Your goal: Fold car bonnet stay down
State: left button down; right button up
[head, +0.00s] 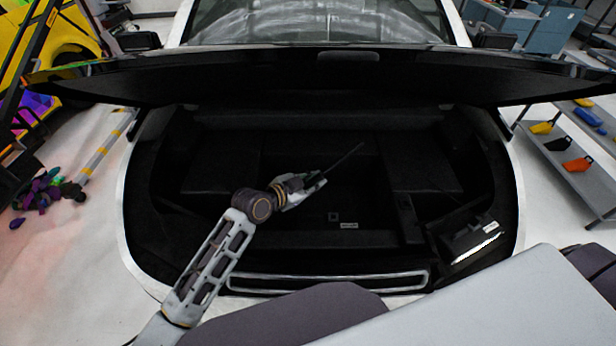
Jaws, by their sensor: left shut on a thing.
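The car bonnet (300,80) is raised, its dark underside spanning the view above the open front bay. My left gripper (318,183) is over the middle of the bay, shut on the bonnet stay (345,161), a thin dark rod. The rod slants from the gripper up and to the right, and its visible end stands apart from the bonnet's edge in the picture. The rod's other end is hidden by the gripper or lost in the dark bay. My right gripper is not in view.
The dark bay (290,238) has box-like covers at both sides and a battery-like box (468,238) at right. Its front edge carries a light grille frame (330,282). Shelves with coloured bins (578,163) stand at right. A yellow car (62,38) is at left.

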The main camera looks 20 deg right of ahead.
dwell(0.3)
pick_arm(q)
jog(key=c, duration=1.3)
grip_release()
jog(key=shift+v, duration=5.95)
